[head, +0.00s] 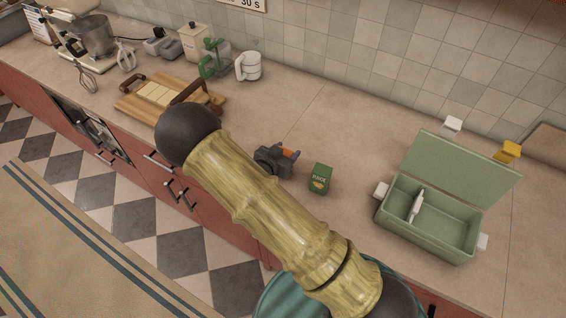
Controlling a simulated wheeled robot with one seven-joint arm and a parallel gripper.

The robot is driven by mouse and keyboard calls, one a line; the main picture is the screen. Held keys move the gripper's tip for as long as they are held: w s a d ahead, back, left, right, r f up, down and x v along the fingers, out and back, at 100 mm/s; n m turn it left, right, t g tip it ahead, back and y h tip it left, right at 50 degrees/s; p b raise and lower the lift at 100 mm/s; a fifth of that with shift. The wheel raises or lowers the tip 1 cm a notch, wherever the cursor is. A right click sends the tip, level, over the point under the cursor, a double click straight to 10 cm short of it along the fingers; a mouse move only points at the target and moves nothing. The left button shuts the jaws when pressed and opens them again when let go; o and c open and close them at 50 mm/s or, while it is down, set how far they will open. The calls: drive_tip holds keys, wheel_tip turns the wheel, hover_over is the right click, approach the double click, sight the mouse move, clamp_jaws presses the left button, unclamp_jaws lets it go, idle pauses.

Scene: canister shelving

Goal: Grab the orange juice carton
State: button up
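A small green carton (320,179) with the word JUICE and a yellowish picture stands upright on the counter, right of centre. My gripper (286,152) is over the counter just left of the carton, apart from it in the picture. The gripper is dark and small in view, partly behind my arm. A small orange patch shows at its fingers; I cannot tell whether this is part of the gripper or a separate thing. Whether the fingers are open or shut is unclear.
An open green box (436,240) with a white item (416,205) inside stands at right. A wooden board (140,104), a white mug (249,66) and a stand mixer (88,35) are at the left. The counter (350,120) behind the carton is clear.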

drive_tip(key=c, duration=0.6)
drive_tip(key=shift+r, duration=0.1)
wheel_tip(320, 180, up, 10)
drive_tip(key=shift+f+b, duration=0.1)
drive_tip(key=shift+b, duration=0.85)
